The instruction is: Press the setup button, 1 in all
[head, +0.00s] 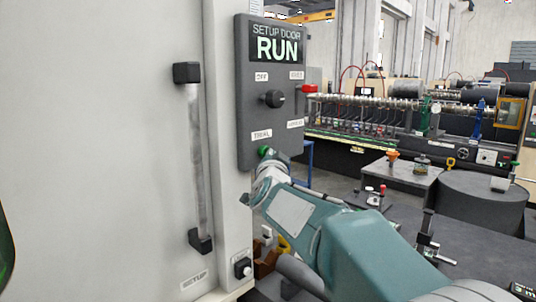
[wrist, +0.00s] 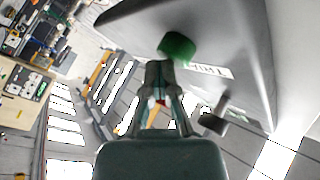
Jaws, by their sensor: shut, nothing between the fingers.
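A grey control panel (head: 252,110) hangs on the pale cabinet, its display (head: 277,45) reading "SETUP DOOR RUN". A green button (head: 264,151) sits at the panel's bottom, below the "TRIAL" label (head: 261,135); the green button also shows in the wrist view (wrist: 177,46). My gripper (wrist: 160,68) is shut and empty, its tips at the green button; I cannot tell whether they touch. In the head view my gripper (head: 268,162) is partly hidden by my arm. A "SETUP" label (head: 194,281) is low on the cabinet, left of a small pale-based black button (head: 242,268).
The panel also carries a black knob (head: 273,99) and a red-handled switch (head: 306,89). A long door handle (head: 194,150) stands out from the cabinet. To the right are a grey table (head: 405,173), a dark drum (head: 480,200) and machinery (head: 410,115).

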